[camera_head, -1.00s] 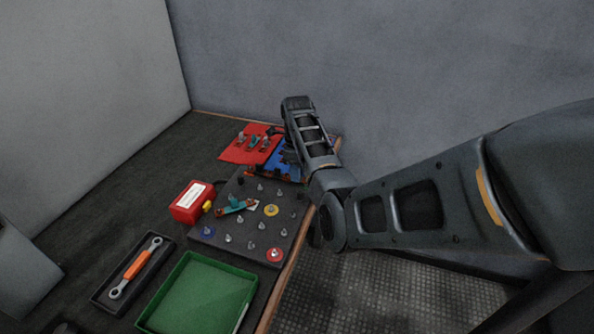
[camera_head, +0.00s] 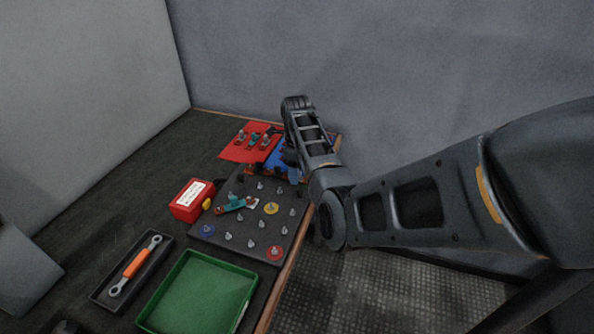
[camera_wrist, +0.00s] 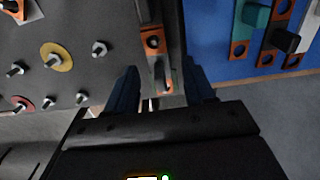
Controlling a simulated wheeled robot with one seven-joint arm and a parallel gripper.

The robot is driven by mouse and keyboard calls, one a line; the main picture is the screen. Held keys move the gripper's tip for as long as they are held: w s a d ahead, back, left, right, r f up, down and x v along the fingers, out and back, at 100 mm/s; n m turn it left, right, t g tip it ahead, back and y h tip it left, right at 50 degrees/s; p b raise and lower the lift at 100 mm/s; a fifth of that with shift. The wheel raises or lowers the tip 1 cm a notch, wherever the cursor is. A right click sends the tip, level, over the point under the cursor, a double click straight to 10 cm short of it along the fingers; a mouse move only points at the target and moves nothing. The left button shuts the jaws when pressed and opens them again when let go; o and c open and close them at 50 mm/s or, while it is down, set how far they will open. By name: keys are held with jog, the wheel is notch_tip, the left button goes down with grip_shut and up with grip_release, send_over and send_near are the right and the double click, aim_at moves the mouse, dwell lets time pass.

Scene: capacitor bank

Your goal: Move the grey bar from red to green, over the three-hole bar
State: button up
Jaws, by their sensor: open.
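In the wrist view, my gripper (camera_wrist: 161,70) is open. A narrow copper bar (camera_wrist: 153,42) with a dark hole and a greyish middle lies between its two fingers, and neither finger visibly touches it. I cannot tell surely whether this is the grey bar. A pale grey bar (camera_wrist: 309,32) shows at the right edge on the blue mat (camera_wrist: 218,50). In the head view, a teal bar (camera_head: 233,205) with copper ends lies across the studs of the black board (camera_head: 213,238), and a pale piece is at its right end. My arm hides the gripper there. I cannot single out the three-hole bar.
A red box (camera_head: 186,207) stands left of the board. A green tray (camera_head: 202,291) and a black tray with an orange wrench (camera_head: 135,264) are in front. Metal studs rise from the board, some with coloured washers.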

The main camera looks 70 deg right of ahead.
jog(key=shift+r, duration=3.9)
jog(key=shift+s, duration=0.1)
